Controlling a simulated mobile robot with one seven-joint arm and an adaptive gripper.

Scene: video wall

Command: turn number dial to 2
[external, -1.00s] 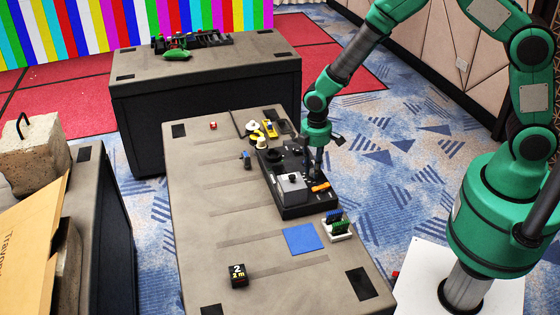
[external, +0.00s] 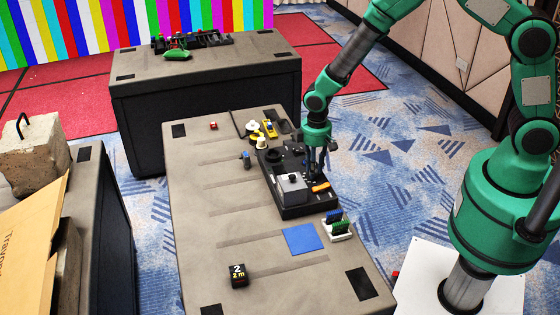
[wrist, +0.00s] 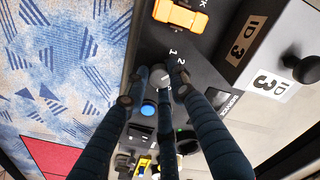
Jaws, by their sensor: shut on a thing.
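The number dial (wrist: 160,77) is a small light-grey knob on the black task board (external: 295,206). In the wrist view printed marks "1" and "2" sit close beside it, and another mark is partly hidden by a finger. My gripper (wrist: 157,90) is shut on the dial, its dark ribbed fingers set around the knob. Which number the dial points at cannot be told. In the external view my gripper (external: 316,170) reaches down onto the right side of the board and hides the dial.
An orange handle (wrist: 180,15) and a grey box (wrist: 275,60) with "ID 3" labels and a black knob flank the dial. A blue button (wrist: 148,109) lies beside the fingers. On the table are a blue square (external: 303,239) and a black number cube (external: 238,275).

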